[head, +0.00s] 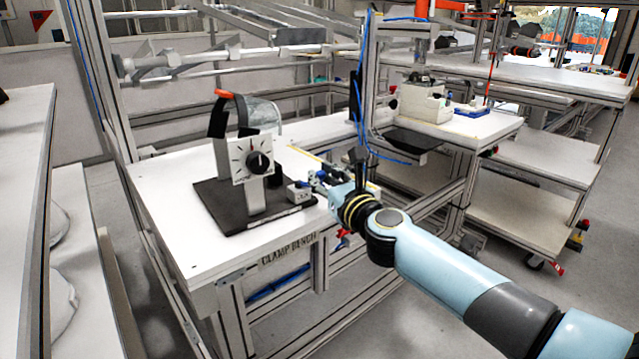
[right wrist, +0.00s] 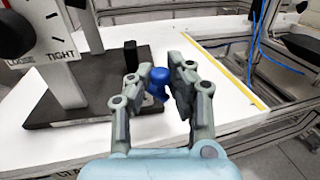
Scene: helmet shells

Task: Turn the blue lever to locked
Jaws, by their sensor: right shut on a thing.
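The blue lever (right wrist: 158,86) shows in the right wrist view as a rounded blue knob between the two fingertips of my right gripper (right wrist: 161,74). The gripper is shut on it, with a finger at each side. In the head view my right gripper (head: 318,182) is at the right side of the black clamp base (head: 222,210), beside a small pale labelled block (head: 299,194). The lever's lower part and its pivot are hidden by the fingers. I cannot tell which position the lever points to. My left gripper is not in view.
A white dial plate (head: 250,158) with a black knob stands on the clamp, left of my gripper. The white bench top (head: 170,240) is clear at front left. Blue cables (head: 385,150) hang behind the gripper.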

